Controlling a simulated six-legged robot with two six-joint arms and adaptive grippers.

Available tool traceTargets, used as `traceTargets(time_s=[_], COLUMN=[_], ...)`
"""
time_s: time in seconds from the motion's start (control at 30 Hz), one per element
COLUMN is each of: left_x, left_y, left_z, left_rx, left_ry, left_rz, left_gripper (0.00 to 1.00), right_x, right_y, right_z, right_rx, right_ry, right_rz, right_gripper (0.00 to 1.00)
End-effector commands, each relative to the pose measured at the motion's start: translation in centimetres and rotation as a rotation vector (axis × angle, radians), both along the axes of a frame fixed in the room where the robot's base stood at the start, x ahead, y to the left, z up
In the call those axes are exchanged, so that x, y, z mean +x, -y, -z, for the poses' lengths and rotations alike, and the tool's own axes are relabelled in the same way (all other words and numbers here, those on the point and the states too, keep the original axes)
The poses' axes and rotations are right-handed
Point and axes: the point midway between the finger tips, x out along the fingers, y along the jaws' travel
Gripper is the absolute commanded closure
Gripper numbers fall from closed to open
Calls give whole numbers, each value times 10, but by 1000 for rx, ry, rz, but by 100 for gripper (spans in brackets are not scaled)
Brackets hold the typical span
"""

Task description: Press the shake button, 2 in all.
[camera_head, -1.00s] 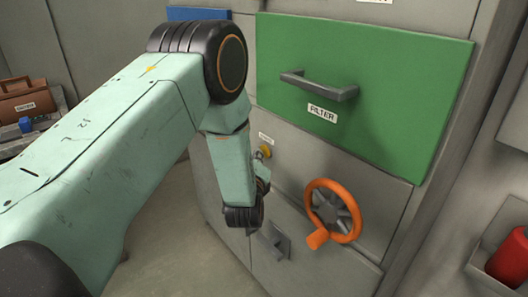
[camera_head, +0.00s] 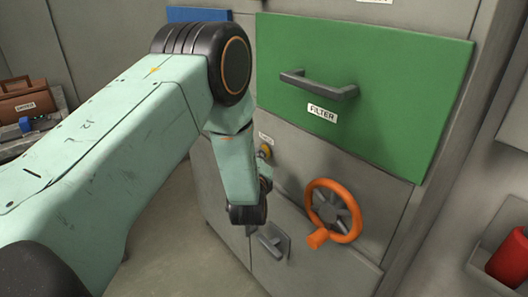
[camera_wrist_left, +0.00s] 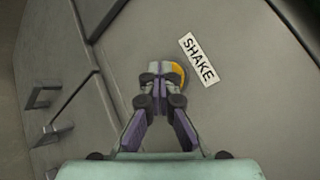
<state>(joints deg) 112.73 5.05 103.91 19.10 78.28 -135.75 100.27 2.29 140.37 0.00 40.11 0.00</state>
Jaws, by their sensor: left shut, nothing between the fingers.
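The shake button is a small yellow knob (camera_head: 265,151) on the grey cabinet front, under a small label, below the green FILTER panel. In the left wrist view the yellow button (camera_wrist_left: 179,75) shows partly behind my fingertips, beside the white SHAKE label (camera_wrist_left: 199,60). My left gripper (camera_wrist_left: 161,74) is shut and empty, its tips overlapping the left part of the button. I cannot tell whether they touch it. In the head view the gripper is mostly hidden behind my left wrist. My right gripper is not in view.
An orange handwheel (camera_head: 335,211) sits right of and below the button. The green panel (camera_head: 390,100) has a protruding grey handle (camera_head: 318,87). A grey latch (camera_head: 272,242) lies below the button. A red cylinder (camera_head: 510,262) stands at the far right.

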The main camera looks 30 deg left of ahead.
Motion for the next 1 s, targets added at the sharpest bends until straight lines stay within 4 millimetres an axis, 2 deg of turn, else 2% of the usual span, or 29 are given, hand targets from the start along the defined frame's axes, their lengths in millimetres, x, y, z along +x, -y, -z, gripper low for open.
traceTargets(time_s=[0.27, 0.6, 1.0], left_x=[-1, -14, -19], left_y=[0, -6, -8], left_z=[0, -1, 0], left_rx=[0, -1, -1], left_ry=[0, -2, -1], left_rz=[1, 1, 0], left_gripper=[100, 100, 100], right_x=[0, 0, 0], right_y=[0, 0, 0], right_z=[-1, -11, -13], right_rx=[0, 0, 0], right_ry=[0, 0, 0], right_rz=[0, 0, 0], right_gripper=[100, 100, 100])
